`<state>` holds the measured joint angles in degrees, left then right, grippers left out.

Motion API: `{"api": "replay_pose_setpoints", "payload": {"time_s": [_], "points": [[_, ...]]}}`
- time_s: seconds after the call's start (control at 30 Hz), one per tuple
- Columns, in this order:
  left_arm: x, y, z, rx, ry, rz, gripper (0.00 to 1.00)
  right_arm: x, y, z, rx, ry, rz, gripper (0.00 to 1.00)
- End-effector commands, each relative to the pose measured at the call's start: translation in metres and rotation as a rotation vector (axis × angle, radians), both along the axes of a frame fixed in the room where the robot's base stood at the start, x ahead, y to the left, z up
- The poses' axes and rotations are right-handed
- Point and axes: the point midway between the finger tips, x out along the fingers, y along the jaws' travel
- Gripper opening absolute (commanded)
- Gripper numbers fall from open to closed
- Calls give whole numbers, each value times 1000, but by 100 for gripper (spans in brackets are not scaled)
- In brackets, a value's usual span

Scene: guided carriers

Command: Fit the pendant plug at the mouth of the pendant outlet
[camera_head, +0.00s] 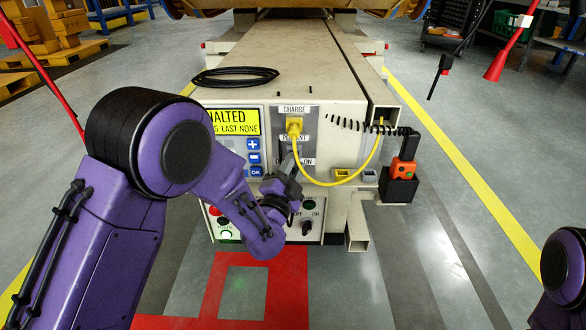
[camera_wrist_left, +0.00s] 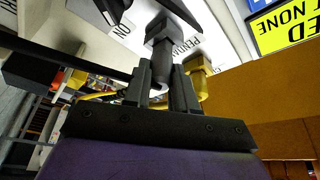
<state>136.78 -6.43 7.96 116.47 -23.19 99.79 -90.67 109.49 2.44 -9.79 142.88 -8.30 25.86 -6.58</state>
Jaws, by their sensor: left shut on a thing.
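My left gripper (camera_head: 287,183) is at the front panel of the carrier, just below the PENDANT label (camera_head: 296,138). In the left wrist view my left gripper (camera_wrist_left: 162,78) is shut on a dark grey plug (camera_wrist_left: 160,50), the pendant plug. The plug points at the panel, close beside the PENDANT label (camera_wrist_left: 190,44). The pendant outlet is mostly hidden behind the plug and gripper, so I cannot tell whether they touch. My right gripper is out of view.
A yellow plug (camera_head: 294,127) sits in the CHARGE outlet just above, also in the left wrist view (camera_wrist_left: 199,80). Its yellow cable (camera_head: 335,184) loops right. An orange pendant (camera_head: 403,171) stands in a black holder (camera_head: 398,189). A black cable coil (camera_head: 235,77) lies on top.

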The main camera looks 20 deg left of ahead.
Motion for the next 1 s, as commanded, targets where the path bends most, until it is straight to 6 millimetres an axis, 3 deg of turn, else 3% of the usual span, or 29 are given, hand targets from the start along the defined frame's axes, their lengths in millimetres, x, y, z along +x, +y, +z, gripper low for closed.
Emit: {"api": "replay_pose_setpoints", "payload": {"time_s": [0.5,1.0], "points": [[13,4,1,-1,-1,0,0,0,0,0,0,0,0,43],[8,3,0,0,-1,1,0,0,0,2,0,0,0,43]]}}
